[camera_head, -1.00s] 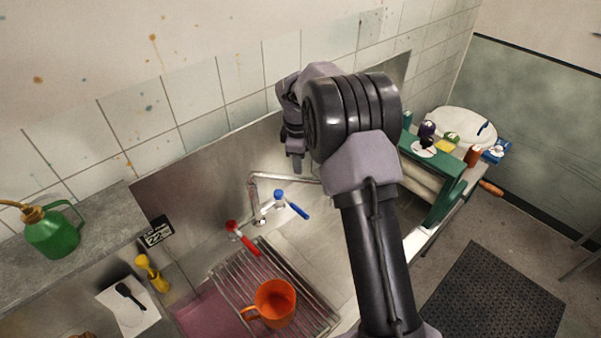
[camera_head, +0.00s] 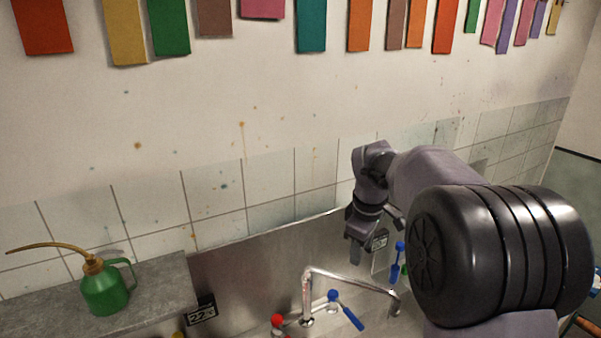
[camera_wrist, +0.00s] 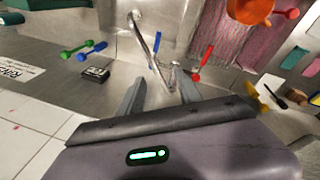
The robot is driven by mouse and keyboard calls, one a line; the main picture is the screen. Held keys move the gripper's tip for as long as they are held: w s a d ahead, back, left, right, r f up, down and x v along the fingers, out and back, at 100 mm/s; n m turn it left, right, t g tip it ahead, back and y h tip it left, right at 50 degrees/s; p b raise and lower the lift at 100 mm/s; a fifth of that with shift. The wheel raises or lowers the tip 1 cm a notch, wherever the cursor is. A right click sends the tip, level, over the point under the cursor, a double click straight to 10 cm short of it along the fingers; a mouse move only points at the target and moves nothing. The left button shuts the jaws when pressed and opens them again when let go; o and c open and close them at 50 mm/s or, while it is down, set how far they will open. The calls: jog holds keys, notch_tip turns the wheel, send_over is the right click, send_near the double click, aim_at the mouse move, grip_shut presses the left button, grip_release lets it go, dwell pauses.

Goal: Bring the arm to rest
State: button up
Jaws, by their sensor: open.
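My gripper (camera_head: 372,240) is at the right of the head view, in front of the metal splashback and above the sink's faucet. In the wrist view its two fingers (camera_wrist: 157,97) stand apart with nothing between them, so it is open and empty. The faucet (camera_head: 345,279) has a bent spout, a red-handled tap (camera_head: 277,321) and a blue-handled tap (camera_head: 346,311). The spout appears beyond the fingers in the wrist view (camera_wrist: 142,42). My dark upper arm fills the lower right of the head view and hides what lies behind it.
A green oil can (camera_head: 106,290) with a long spout stands on the grey ledge at left. A black label reading 22 (camera_head: 201,312) is beside it. An orange mug (camera_wrist: 250,11) shows in the wrist view. Colored swatches hang high on the wall.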

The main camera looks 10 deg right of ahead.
jog(key=s+a+f+m+t+y+b, duration=0.1)
jog(key=s+a+f+m+b, duration=0.2)
jog(key=s+f+b, duration=0.4)
jog(key=s+a+f+m+t+b, duration=0.1)
jog(key=s+a+f+m+b, duration=0.2)
jog(key=s, duration=1.1)
jog(key=s+a+f+m+t+y+b, duration=0.1)
jog(key=s+a+f+m+b, duration=0.3)
jog(key=s+f+m+b, duration=0.4)
jog(key=s+f+b, duration=0.3)
jog(key=b, duration=0.1)
jog(key=shift+f+y+b, duration=0.3)
jog(key=shift+f+b, duration=0.1)
jog(key=shift+a, duration=0.1)
jog(key=shift+c, duration=0.2)
